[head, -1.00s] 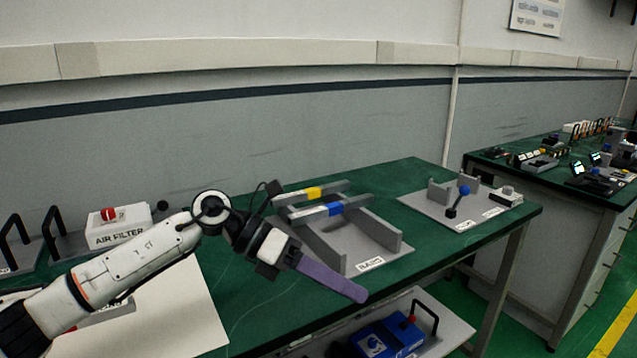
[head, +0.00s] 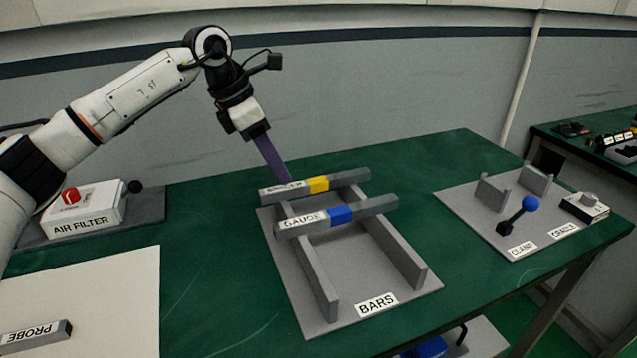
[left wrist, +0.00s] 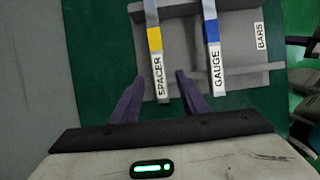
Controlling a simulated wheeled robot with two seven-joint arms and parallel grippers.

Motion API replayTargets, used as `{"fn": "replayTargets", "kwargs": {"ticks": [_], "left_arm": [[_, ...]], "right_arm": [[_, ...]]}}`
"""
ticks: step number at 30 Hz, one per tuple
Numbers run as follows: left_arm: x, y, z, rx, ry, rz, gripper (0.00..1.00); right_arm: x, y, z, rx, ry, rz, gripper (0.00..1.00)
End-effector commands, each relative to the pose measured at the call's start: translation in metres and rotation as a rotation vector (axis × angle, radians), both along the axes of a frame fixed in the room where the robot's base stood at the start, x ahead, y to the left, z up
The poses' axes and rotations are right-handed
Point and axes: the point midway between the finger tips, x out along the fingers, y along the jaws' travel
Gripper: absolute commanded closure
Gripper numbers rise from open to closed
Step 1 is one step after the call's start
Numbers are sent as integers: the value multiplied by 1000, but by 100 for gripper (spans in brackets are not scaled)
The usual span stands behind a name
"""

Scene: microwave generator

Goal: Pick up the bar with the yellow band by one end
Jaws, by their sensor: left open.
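The grey bar with the yellow band (head: 317,185), labelled SPACER, lies across the two rails of the BARS rack, at the back. In the left wrist view the same bar (left wrist: 154,39) points its labelled end towards my jaws. My left gripper (head: 285,178) is at the left end of this bar, behind it in the head view. In the left wrist view its purple fingers (left wrist: 158,82) are apart, roughly to either side of the labelled end, with nothing held. Whether they touch the bar cannot be told. My right gripper is not in view.
A GAUGE bar with a blue band (head: 340,215) lies parallel in front on the BARS rack (head: 350,283). A clamp and cradle plate (head: 480,215) stands to the right. An AIR FILTER box (head: 85,208) and a PROBE bar (head: 35,336) are at left. Green table between is clear.

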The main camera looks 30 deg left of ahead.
Motion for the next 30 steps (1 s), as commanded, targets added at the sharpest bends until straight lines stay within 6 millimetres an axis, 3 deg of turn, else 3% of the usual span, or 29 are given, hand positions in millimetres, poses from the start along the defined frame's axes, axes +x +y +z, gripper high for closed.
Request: {"fn": "replayTargets", "kwargs": {"ticks": [10, 19, 26, 30], "left_arm": [[7, -5, -45, 1, 1, -2, 59], [9, -7, -51, 0, -1, -1, 59], [9, -7, -50, 0, -1, -1, 96], [10, -7, -49, -2, -3, -1, 100]], "right_arm": [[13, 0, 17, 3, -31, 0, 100], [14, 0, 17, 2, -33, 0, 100], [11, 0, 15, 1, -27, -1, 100], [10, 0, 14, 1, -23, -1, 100]]}}
